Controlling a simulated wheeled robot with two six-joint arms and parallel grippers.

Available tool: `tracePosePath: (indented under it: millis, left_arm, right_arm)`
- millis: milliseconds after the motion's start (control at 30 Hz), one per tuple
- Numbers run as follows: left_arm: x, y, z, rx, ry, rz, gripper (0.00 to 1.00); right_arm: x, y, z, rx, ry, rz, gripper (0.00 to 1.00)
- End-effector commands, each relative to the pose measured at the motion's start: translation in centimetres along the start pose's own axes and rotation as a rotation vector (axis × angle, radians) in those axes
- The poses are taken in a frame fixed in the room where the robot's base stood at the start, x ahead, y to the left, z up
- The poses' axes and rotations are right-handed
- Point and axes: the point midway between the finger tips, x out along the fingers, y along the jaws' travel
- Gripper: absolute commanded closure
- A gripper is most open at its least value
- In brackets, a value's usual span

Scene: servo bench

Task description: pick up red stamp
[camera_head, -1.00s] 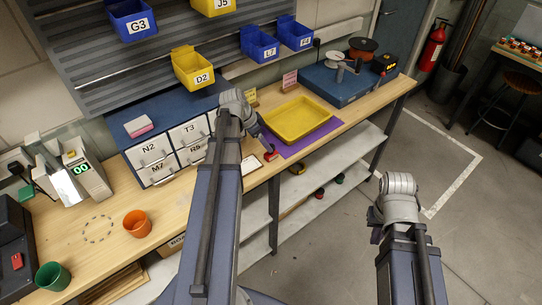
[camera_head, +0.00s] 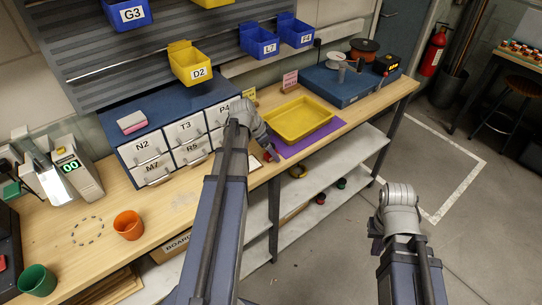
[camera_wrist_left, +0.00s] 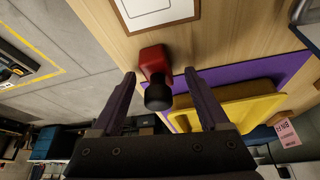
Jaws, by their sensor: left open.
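The red stamp (camera_head: 267,157) is at the bench's front edge area, left of the purple mat. In the left wrist view it shows as a red block (camera_wrist_left: 154,60) with a black knob (camera_wrist_left: 158,97). My left gripper (camera_wrist_left: 160,88) is open, with one finger on each side of the knob and visible gaps between. In the head view my left gripper (camera_head: 268,152) is at the stamp and partly covers it. My right gripper (camera_head: 376,236) hangs over the floor, away from the bench; its fingers are too hidden to read.
A yellow tray (camera_head: 301,113) lies on the purple mat (camera_head: 324,135), right of the stamp. A white framed card (camera_wrist_left: 160,8) lies beside the stamp. The drawer cabinet (camera_head: 170,122) stands behind my left arm. An orange cup (camera_head: 128,225) stands at left.

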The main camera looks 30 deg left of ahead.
Motion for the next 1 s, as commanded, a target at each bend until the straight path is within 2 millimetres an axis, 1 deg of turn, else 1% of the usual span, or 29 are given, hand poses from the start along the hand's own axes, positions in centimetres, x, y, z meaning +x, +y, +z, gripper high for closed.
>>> tracePosePath:
  millis: [33, 67, 733, 1000]
  left_arm:
    - [-0.05, 0.01, -0.02, 0.000, 0.000, 0.000, 0.22]
    - [-0.06, 0.01, -0.02, 0.000, 0.000, 0.000, 0.24]
    - [-0.05, 0.01, -0.01, 0.000, 0.000, 0.000, 1.00]
    - [-0.05, 0.01, -0.01, 0.000, 0.000, 0.000, 1.00]
  right_arm:
    - [-0.06, 0.01, 0.00, 0.000, 0.000, 0.000, 1.00]
    - [-0.06, 0.01, 0.00, 0.000, 0.000, 0.000, 1.00]
    - [-0.05, 0.00, 0.00, 0.000, 0.000, 0.000, 1.00]
    - [-0.05, 0.00, 0.00, 0.000, 0.000, 0.000, 1.00]
